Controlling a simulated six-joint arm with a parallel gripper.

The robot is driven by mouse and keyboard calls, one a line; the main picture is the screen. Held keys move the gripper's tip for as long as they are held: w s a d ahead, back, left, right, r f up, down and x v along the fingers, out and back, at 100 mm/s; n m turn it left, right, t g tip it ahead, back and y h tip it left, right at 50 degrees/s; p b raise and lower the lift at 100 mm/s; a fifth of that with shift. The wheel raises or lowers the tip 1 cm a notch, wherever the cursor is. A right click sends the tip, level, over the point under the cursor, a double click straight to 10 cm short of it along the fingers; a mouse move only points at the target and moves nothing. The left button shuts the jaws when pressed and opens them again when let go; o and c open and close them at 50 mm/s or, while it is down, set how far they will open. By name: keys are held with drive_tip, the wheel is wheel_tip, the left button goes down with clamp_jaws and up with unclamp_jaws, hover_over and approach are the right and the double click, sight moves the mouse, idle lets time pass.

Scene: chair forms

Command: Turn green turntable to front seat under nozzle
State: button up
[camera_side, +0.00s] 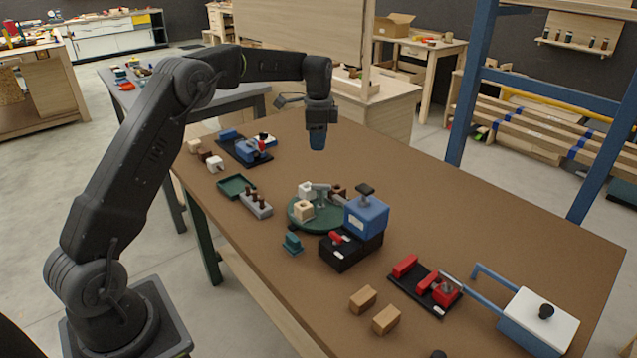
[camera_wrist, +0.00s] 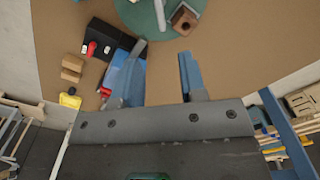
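The round green turntable (camera_side: 296,222) stands mid-table and shows cut off at the top edge of the wrist view (camera_wrist: 132,14). It carries a white block-shaped seat (camera_side: 305,189), a tan one (camera_side: 303,211) and a brown one (camera_side: 338,190), also in the wrist view (camera_wrist: 185,18). A grey nozzle arm (camera_side: 321,187) reaches over it beside a blue box (camera_side: 366,216) on a black base with a red lever (camera_side: 342,236). My gripper (camera_side: 318,143) hangs above the table, behind the turntable; its fingers (camera_wrist: 162,75) are apart with nothing between them.
A teal block (camera_side: 292,243) sits in front of the turntable. A grey peg block (camera_side: 256,205) and green tray (camera_side: 236,186) are left. A red-clamp fixture (camera_side: 430,287), tan blocks (camera_side: 363,299) and a white-lidded blue box (camera_side: 538,319) are right. The table's back right is clear.

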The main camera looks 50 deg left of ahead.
sight(319, 185)
wheel_tip(319, 185, down, 13)
drive_tip(key=shift+f, duration=0.15)
idle(0.4)
clamp_jaws()
idle(0.4)
